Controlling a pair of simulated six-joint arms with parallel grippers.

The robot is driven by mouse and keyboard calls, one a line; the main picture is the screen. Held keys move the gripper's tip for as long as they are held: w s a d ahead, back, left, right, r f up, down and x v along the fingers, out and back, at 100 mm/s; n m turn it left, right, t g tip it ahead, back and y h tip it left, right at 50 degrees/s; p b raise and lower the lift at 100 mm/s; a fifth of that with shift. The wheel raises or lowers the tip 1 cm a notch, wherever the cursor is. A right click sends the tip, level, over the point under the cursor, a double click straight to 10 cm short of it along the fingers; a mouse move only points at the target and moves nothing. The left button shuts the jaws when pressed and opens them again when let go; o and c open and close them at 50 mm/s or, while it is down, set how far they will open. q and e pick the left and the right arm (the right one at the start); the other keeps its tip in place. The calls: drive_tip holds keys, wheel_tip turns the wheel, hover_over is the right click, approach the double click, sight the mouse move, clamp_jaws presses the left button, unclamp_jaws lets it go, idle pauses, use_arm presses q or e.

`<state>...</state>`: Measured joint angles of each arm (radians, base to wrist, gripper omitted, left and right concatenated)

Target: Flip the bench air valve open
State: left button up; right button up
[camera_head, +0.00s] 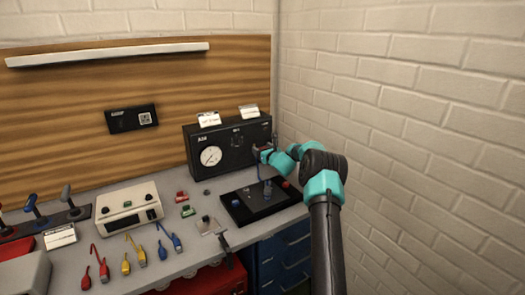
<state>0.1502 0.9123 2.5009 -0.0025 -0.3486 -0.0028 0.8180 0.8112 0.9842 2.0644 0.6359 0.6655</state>
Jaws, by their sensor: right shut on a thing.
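A black box (230,143) with a round white gauge (210,156) stands at the back right of the bench. My right gripper (264,152) comes in from the right and is at the right end of the box's front. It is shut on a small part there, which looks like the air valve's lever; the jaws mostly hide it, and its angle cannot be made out. My left gripper is not in view.
A black base plate (245,206) with a blue upright part lies below the gripper. A cream instrument (128,208), coloured leads (135,252) and a tool (220,238) lie to the left. A brick wall (410,110) is close on the right.

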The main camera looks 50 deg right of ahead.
sight(253, 144)
drive_tip(key=n, duration=0.3)
drive_tip(key=shift+w+a+r+n, duration=0.1)
drive_tip(key=shift+a+r+n, duration=0.1)
drive_tip(key=shift+r+n, duration=0.2)
drive_tip(key=n, duration=0.4)
drive_tip(key=shift+w+a+r+n, duration=0.1)
drive_tip(key=shift+a+r+n, duration=0.2)
drive_tip(key=shift+a+r, duration=0.05)
drive_tip(key=n, duration=0.2)
drive_tip(key=a+n, duration=0.1)
drive_tip(key=n, duration=0.1)
drive_tip(key=shift+w+r+n, duration=0.1)
drive_tip(key=shift+r+n, duration=0.1)
drive_tip(key=shift+n, duration=0.1)
drive_tip(key=n, duration=0.2)
drive_tip(key=a+n, duration=0.1)
drive_tip(key=n, duration=0.1)
drive_tip(key=shift+w+n, duration=0.2)
drive_tip(key=shift+n, duration=0.1)
drive_tip(key=o, duration=0.9)
drive_tip(key=shift+f, duration=0.1)
drive_tip(key=shift+s, duration=0.15)
